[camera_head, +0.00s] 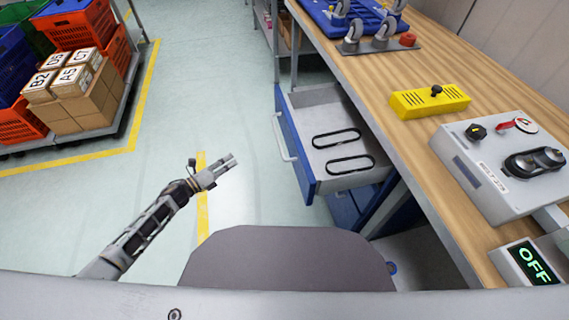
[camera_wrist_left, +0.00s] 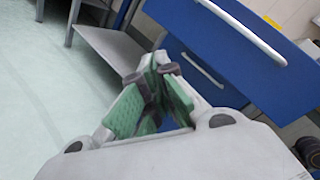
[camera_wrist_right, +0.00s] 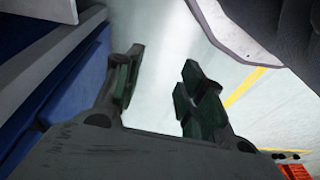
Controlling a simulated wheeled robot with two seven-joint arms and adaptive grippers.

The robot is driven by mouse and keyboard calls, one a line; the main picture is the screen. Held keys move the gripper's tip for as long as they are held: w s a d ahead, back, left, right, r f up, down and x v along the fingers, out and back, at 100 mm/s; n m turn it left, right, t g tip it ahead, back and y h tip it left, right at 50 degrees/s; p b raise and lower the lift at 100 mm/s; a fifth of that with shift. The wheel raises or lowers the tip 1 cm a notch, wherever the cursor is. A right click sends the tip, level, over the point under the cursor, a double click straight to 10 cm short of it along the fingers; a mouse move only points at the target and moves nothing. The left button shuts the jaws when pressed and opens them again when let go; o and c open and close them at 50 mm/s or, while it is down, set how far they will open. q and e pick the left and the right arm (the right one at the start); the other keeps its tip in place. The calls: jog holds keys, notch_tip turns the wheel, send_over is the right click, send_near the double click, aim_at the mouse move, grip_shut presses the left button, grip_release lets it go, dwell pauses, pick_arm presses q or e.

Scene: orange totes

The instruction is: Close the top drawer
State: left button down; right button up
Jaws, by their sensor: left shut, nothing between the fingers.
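The top drawer (camera_head: 333,138) stands pulled out from under the wooden workbench, toward the left. It has a blue front (camera_head: 296,146) with a light handle (camera_head: 284,138), and two black oval rings lie inside. My left gripper (camera_head: 229,163) is to the left of the drawer front, apart from the handle. In the left wrist view its green-padded fingers (camera_wrist_left: 158,72) are shut and empty, and the drawer's handle (camera_wrist_left: 243,32) shows at the upper right. My right gripper (camera_wrist_right: 155,75) shows only in its wrist view, its fingers apart with nothing between them, beside blue panels.
The workbench top (camera_head: 400,75) carries a yellow box (camera_head: 430,101), a grey control box (camera_head: 490,165) and an "OFF" display (camera_head: 535,262). A lower blue drawer (camera_head: 352,206) is below. Crates and cartons (camera_head: 85,105) stand at left. The floor between is clear.

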aim_at(285, 159)
pick_arm(q)
jog(key=s+d+r+m+g+h+b, duration=0.5)
jog(key=s+d+r+m+g+b, duration=0.1)
jog(key=m, duration=0.9)
jog(key=shift+d+m+g+b, duration=0.4)
jog(key=shift+d+g+b, duration=0.35)
jog(key=shift+g, duration=0.15)
pick_arm(e)
jog(key=w+v, duration=0.1)
jog(key=v, duration=0.6)
jog(key=shift+w+a+r+y, duration=0.2)
jog(key=shift+w+a+y, duration=0.1)
jog(key=shift+w+a, duration=0.4)
pick_arm(q)
jog(key=b+x, duration=0.1)
jog(key=x, duration=1.2)
jog(key=shift+w+d, duration=0.1)
jog(key=shift+d, duration=0.3)
pick_arm(e)
jog(key=shift+a+r+t, duration=0.2)
jog(key=shift+r+t, duration=0.1)
jog(key=shift+r, duration=0.5)
pick_arm(q)
jog(key=shift+d, duration=0.1)
